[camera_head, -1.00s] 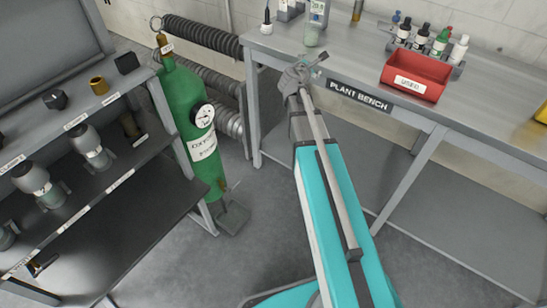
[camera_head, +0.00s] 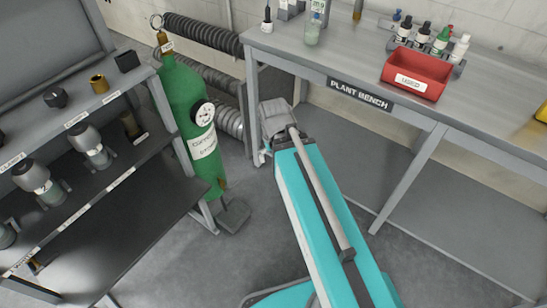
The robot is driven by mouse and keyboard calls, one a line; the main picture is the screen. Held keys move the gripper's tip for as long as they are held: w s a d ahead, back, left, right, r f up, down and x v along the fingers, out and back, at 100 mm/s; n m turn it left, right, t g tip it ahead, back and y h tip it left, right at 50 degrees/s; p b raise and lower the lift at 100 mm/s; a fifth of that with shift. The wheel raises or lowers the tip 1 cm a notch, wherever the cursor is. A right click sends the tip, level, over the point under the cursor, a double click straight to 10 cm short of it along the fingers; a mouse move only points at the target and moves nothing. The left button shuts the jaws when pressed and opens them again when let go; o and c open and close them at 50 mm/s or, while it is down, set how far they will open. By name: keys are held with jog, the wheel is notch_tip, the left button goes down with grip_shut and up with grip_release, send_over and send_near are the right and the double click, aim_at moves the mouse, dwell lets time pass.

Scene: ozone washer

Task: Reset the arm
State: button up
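My arm, teal and grey, reaches up from the bottom right of the head view, in front of the plant bench (camera_head: 360,95). Its grey wrist is beside the bench's left leg, below the bench top. My gripper is mostly hidden behind the wrist; only a small pale part (camera_head: 262,156) shows at its lower left. I cannot see its fingertips or whether it holds anything.
A green gas cylinder (camera_head: 186,110) with a gauge stands left of the arm. A shelf rack (camera_head: 110,195) with fittings fills the left side. On the bench stand a red "USED" bin (camera_head: 415,72), several small bottles and a greenish jar (camera_head: 312,35). Floor under the bench is clear.

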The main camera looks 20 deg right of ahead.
jog(key=shift+s+a, duration=0.35)
notch_tip(320, 180, up, 14)
jog(key=p, duration=1.4)
jog(key=shift+r, duration=0.15)
dwell(0.4)
